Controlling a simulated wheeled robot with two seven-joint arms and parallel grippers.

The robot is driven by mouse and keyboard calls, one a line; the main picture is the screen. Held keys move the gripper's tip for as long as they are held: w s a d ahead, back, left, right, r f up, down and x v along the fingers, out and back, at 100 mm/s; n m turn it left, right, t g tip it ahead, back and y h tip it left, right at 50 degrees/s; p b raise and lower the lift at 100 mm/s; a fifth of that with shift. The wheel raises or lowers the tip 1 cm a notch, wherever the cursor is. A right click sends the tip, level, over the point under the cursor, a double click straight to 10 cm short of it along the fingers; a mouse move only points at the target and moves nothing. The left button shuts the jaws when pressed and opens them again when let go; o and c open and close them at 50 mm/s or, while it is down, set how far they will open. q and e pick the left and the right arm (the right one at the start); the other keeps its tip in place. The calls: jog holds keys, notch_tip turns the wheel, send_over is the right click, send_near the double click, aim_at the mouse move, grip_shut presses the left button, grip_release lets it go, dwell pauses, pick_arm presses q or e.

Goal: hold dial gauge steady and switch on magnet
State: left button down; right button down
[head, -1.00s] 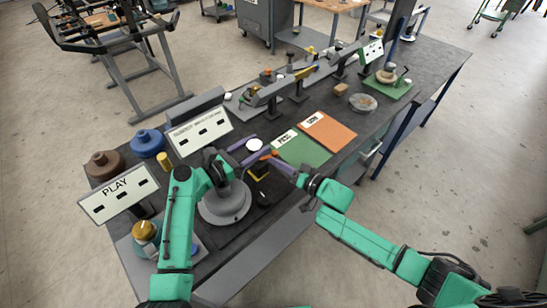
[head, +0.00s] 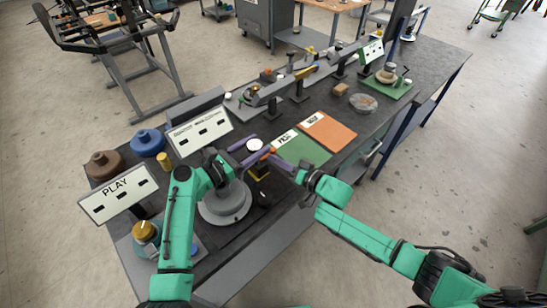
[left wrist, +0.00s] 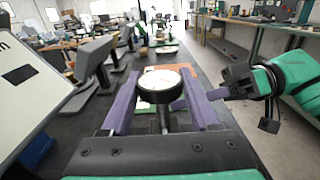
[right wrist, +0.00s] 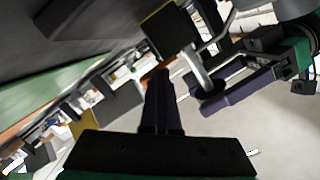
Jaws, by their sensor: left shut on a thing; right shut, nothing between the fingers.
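The dial gauge (head: 254,145), a round white face with a dark rim, is upright between the purple fingers of my left gripper (left wrist: 160,104), which is shut on it. It shows large in the left wrist view (left wrist: 160,79). The black magnet base (head: 259,171) with a yellow band stands below the gauge; it also shows in the right wrist view (right wrist: 166,30) with a silver rod beside it. My right gripper (head: 270,158) is shut and empty, its tips close to the base and gauge stand. I cannot tell whether they touch. The magnet's switch is not clear.
A green mat (head: 302,149) and an orange mat (head: 328,132) lie right of the grippers. A PLAY sign (head: 118,195) and another white sign (head: 200,131) stand at the left. A round grey plate (head: 224,204) sits by my left arm. The bench's right side has free room.

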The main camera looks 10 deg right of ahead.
pick_arm(q)
jog(key=shift+f, duration=0.1)
pick_arm(e)
jog(key=shift+w+d, duration=0.15)
jog(key=shift+w, duration=1.35)
dwell(0.9)
jog(key=shift+s, duration=2.95)
jog(key=shift+s+a+r, duration=0.1)
jog(key=shift+s, duration=1.15)
jog(key=shift+s+a+r, duration=0.1)
jog(key=shift+s, duration=1.15)
pick_arm(q)
jog(key=shift+c, duration=0.2)
grip_release()
pick_arm(e)
jog(key=shift+f, duration=0.1)
